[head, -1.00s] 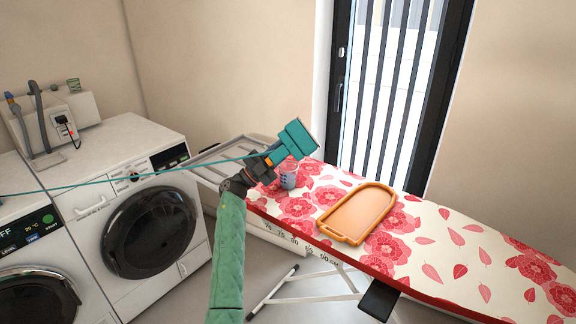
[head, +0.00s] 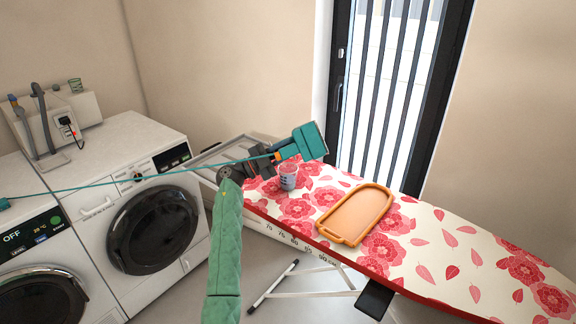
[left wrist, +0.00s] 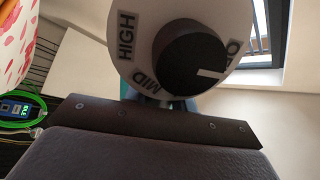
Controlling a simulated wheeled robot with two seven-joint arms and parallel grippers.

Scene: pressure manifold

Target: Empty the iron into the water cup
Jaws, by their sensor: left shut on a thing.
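The teal iron (head: 305,142) is in the air above the far left end of the ironing board, tilted, with its cord running left. My left gripper (head: 264,160) is shut on it. In the left wrist view, the iron's temperature dial (left wrist: 190,52) is close up, marked HIGH and MID; the fingertips cannot be made out there. The water cup (head: 288,177), small and clear with a bluish front, stands upright on the board just below the iron in the picture. I cannot tell whether any water is leaving the iron. My right gripper is not in view.
The floral ironing board (head: 450,262) carries an orange tray (head: 357,214) right of the cup; its right part is clear. Washing machines (head: 150,225) stand at the left. The teal cord (head: 110,182) stretches across in front of them. A barred window (head: 395,90) is behind.

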